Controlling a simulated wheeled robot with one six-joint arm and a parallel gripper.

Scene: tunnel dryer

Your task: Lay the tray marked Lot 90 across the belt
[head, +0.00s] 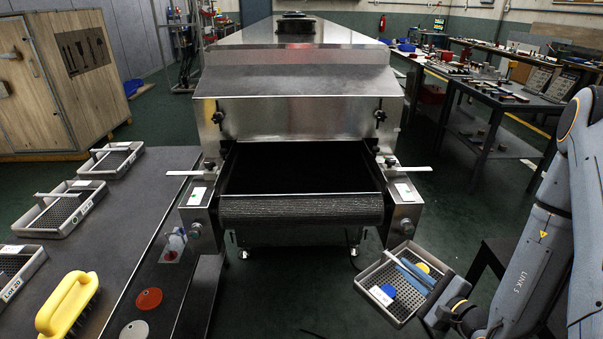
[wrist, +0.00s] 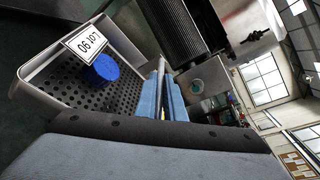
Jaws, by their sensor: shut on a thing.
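The tray marked Lot 90 (head: 368,276) is a grey tray with a perforated floor and a bar handle. Its white label reads Lot 90 in the wrist view (wrist: 90,41). A blue disc (head: 388,291) and a yellow disc (head: 423,268) lie in it; the blue one also shows in the wrist view (wrist: 101,68). My gripper (head: 414,275) is shut on the tray's handle with blue fingers (wrist: 163,98). The tray is held clear of the belt (head: 300,208), in front and to the right of its end. The belt is dark and looks empty.
Metal side brackets (head: 405,198) with thin arms flank the dryer mouth (head: 300,165). Workbenches (head: 495,100) stand at right.

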